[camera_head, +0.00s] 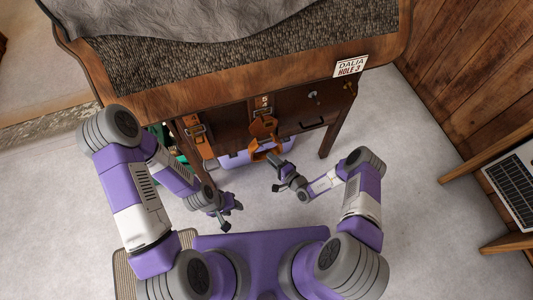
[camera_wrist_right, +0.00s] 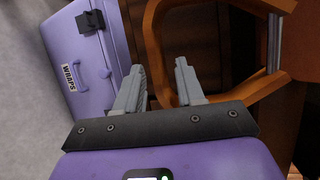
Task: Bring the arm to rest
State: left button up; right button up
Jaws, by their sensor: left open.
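My left gripper (camera_head: 231,216) hangs over the pale floor in front of the cabinet, its fingers apart and empty. My right gripper (camera_head: 277,177) is to its right, close to the front of the cabinet. In the right wrist view, the right gripper (camera_wrist_right: 160,82) has its two grey fingers apart, with nothing visibly held between them. An orange-brown loop-shaped piece (camera_wrist_right: 158,45) shows just beyond and beside the right finger; I cannot tell whether they touch. Both arms are bent at the elbow in front of my purple body.
The wooden cabinet (camera_head: 230,113) carries a dark textured top, a grey cloth (camera_head: 190,18) and a "DALIA HOLE 3" sign (camera_head: 351,66). A purple "WRAPS" case (camera_wrist_right: 95,50) sits below. A wooden rack (camera_head: 507,243) stands at right. Floor between is clear.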

jog(key=shift+s+d+r, duration=0.1)
jog(key=shift+s+d, duration=0.25)
jog(key=shift+s, duration=0.15)
jog(key=s+a+r+n+g+y, duration=0.2)
jog(key=s+a+g, duration=0.2)
jog(key=s+g, duration=0.25)
jog(key=s+a+r+n+g+y, duration=0.2)
jog(key=s+a+n+g, duration=0.1)
jog(key=s+g, duration=0.4)
jog(key=s+d+r+n+g+h+p, duration=0.2)
jog(key=s+d+r+n+g+h, duration=0.1)
jog(key=s+d+h, duration=0.55)
jog(key=shift+w+d+r+n+t+h, duration=0.15)
jog(key=shift+w+r+t, duration=0.1)
jog(key=shift+r+t, duration=0.5)
jog(key=shift+w+d+r+n+t+h, duration=0.1)
jog(key=shift+w+r+n+t, duration=0.15)
jog(key=shift+r+t, duration=0.45)
jog(key=shift+w+d+r+n+t+h, duration=0.1)
jog(key=shift+w+r+t, duration=0.2)
jog(key=shift+r+t, duration=0.45)
